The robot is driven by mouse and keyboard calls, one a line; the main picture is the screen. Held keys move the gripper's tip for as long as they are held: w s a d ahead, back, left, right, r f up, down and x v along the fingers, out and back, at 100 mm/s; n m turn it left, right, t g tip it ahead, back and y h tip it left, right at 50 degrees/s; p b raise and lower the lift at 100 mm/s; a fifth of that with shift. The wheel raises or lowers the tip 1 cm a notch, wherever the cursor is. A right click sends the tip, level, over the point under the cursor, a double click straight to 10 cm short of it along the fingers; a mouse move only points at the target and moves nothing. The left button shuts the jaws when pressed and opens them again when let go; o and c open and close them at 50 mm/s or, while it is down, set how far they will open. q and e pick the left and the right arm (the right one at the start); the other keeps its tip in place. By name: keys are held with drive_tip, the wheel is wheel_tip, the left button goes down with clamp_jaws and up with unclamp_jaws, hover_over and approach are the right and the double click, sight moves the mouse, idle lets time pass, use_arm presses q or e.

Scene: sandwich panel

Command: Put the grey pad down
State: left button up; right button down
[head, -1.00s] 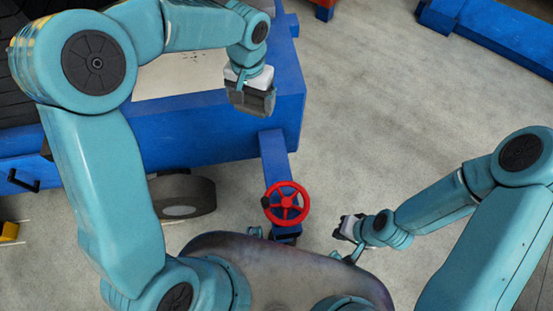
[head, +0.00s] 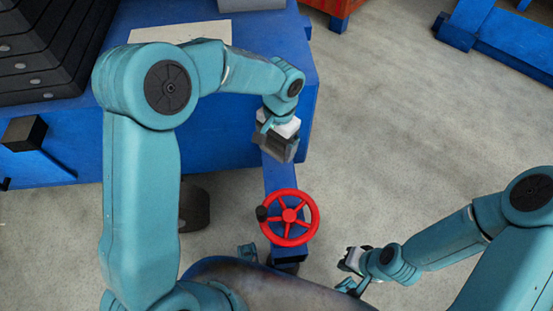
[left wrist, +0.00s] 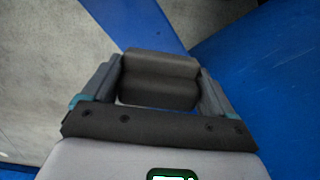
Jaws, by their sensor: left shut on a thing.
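The grey pad (left wrist: 158,80) is a dark, ridged block between the two fingers of my left gripper in the left wrist view. My left gripper (head: 277,146) is shut on the pad and points down at the front right corner of the blue bench. In the head view the pad and the fingers blend together. Blue surface and grey floor show beyond the pad in the wrist view. My right gripper (head: 352,259) hangs low at the right, far from the pad; its fingers are too small to tell open from shut.
A red handwheel (head: 289,217) stands on a blue beam just in front of the left gripper. The blue bench (head: 215,150) carries a pale sheet (head: 175,33) and a dark stack (head: 50,50) at the left. Open concrete floor (head: 400,130) lies to the right.

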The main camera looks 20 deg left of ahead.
sight(276, 164)
use_arm(q)
wheel_tip(276, 164, down, 7)
drive_tip(key=shift+r+b, duration=0.2)
drive_tip(key=shift+b, duration=0.55)
drive_tip(key=shift+f, duration=0.15)
drive_tip(key=o, duration=1.2)
drive_tip(key=shift+c, duration=0.2)
drive_tip(key=r+p, duration=0.1)
drive_tip(key=r, duration=0.3)
drive_tip(key=r+p, duration=0.1)
drive_tip(key=r, duration=0.3)
drive_tip(key=w+r+p, duration=0.1)
drive_tip(key=r, duration=0.3)
drive_tip(key=shift+w+d+r+p, duration=0.15)
drive_tip(key=shift+d+p, duration=0.1)
drive_tip(key=shift+p, duration=0.15)
